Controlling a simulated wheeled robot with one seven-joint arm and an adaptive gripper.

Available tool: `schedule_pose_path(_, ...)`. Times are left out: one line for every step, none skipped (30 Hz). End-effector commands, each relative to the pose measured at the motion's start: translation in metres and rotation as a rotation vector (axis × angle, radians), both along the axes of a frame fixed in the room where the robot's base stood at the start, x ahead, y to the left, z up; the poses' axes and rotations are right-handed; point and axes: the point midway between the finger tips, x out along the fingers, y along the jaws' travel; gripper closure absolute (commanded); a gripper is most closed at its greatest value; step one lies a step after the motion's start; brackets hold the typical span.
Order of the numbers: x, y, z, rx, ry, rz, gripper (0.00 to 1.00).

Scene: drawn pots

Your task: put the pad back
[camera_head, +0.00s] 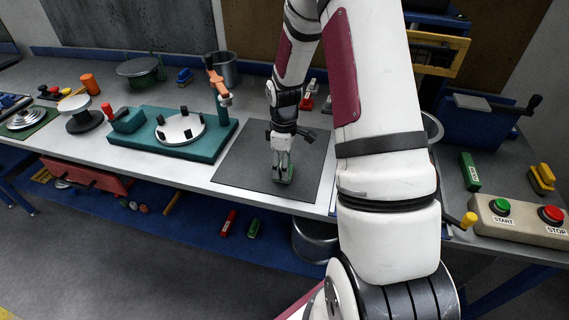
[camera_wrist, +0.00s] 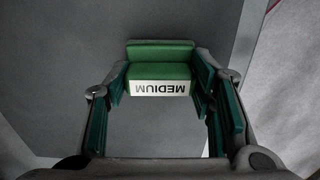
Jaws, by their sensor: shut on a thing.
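A green pad (camera_wrist: 160,72) with a white label reading MEDIUM, upside down in the wrist view, sits between my fingers. My gripper (camera_head: 283,164) is shut on it, one finger on each side. In the head view the pad (camera_head: 287,177) shows as a small green patch under my fingers, low over the dark grey mat (camera_head: 243,165). I cannot tell whether it touches the mat. Another green block (camera_head: 470,172) stands on the bench at the right. A red block (camera_head: 228,222) and a green block (camera_head: 254,228) lie on the blue lower shelf.
A START/STOP box (camera_head: 520,219) and a yellow-topped block (camera_head: 542,178) are at the right. The mat around my gripper is otherwise clear.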

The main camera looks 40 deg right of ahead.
Motion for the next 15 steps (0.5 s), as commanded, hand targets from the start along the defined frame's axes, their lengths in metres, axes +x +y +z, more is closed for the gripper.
schedule_pose_path(0.0001,0.0,0.0001,0.0,0.0,0.0,0.77)
schedule_pose_path(0.0001,0.0001,0.0001,0.0,0.0,0.0,0.77)
schedule_pose_path(0.0,0.0,-0.0002,0.0,0.0,0.0,0.77)
schedule_pose_path(-0.0001,0.0001,-0.0008,0.0,0.0,0.0,0.77)
schedule_pose_path(-0.0001,0.0001,-0.0017,0.001,0.001,0.0,0.77)
schedule_pose_path(0.0,0.0001,-0.0029,0.001,0.001,0.0,0.77)
schedule_pose_path(0.0,0.0001,-0.0032,0.001,0.001,0.0,0.48)
schedule_pose_path(-0.0001,0.0001,-0.0029,0.0,0.0,0.0,0.42)
schedule_pose_path(-0.0001,0.0002,-0.0028,0.0,0.0,0.0,0.32)
schedule_pose_path(-0.0001,0.0002,-0.0028,0.001,0.001,0.0,0.31)
schedule_pose_path(-0.0003,0.0002,-0.0028,0.001,0.001,0.0,0.31)
schedule_pose_path(-0.0003,0.0002,-0.0027,0.001,0.001,0.0,0.31)
schedule_pose_path(-0.0003,0.0002,-0.0027,0.001,0.001,0.0,0.31)
schedule_pose_path(-0.0003,0.0002,-0.0027,0.001,0.001,0.0,0.31)
schedule_pose_path(-0.0003,0.0002,-0.0027,0.001,0.001,0.0,0.31)
